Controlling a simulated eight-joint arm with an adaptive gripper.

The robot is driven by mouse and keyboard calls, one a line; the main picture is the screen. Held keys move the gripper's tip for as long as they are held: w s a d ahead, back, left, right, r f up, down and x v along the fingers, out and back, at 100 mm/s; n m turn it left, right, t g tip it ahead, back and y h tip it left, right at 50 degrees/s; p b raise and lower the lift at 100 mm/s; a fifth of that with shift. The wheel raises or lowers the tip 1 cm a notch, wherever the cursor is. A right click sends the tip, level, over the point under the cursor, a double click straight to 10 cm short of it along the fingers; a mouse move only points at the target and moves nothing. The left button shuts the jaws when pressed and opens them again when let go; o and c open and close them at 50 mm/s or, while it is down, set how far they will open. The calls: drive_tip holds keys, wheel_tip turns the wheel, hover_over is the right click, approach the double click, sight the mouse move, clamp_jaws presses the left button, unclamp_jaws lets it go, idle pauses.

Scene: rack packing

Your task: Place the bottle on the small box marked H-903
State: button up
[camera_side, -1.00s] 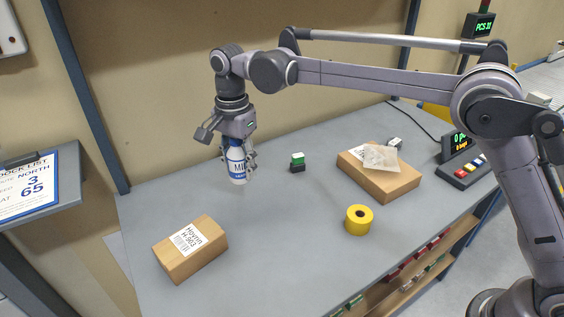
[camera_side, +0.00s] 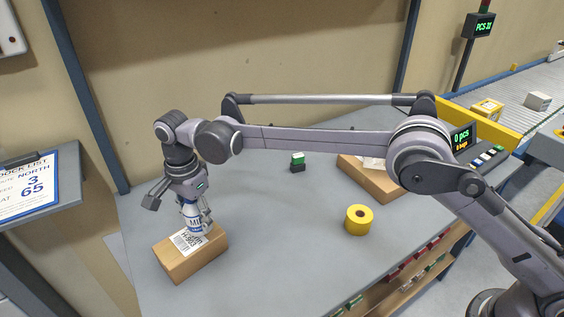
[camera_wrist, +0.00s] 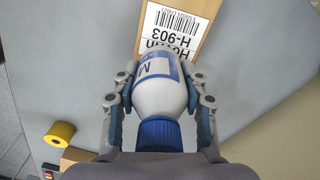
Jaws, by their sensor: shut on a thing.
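The white bottle (camera_side: 195,220) with a blue label and blue cap is upright in my gripper (camera_side: 192,208). In the side view it is over the back right part of the small cardboard box (camera_side: 190,262); I cannot tell whether its base touches the top. In the wrist view the fingers of my gripper (camera_wrist: 160,98) are closed on both sides of the bottle (camera_wrist: 159,95). The box's white label (camera_wrist: 172,28) reads H-903 there, just beyond the bottle. The bottle's base is hidden in the wrist view.
A yellow tape roll (camera_side: 358,220) stands right of the middle of the grey table (camera_side: 280,240). A small green and black item (camera_side: 297,162) is farther back. A larger cardboard box (camera_side: 375,180) is partly behind my arm. The table between the small box and the tape is clear.

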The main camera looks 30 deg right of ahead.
drive_tip(key=shift+f, duration=0.75)
drive_tip(key=shift+f, duration=0.1)
drive_tip(key=o, duration=1.2)
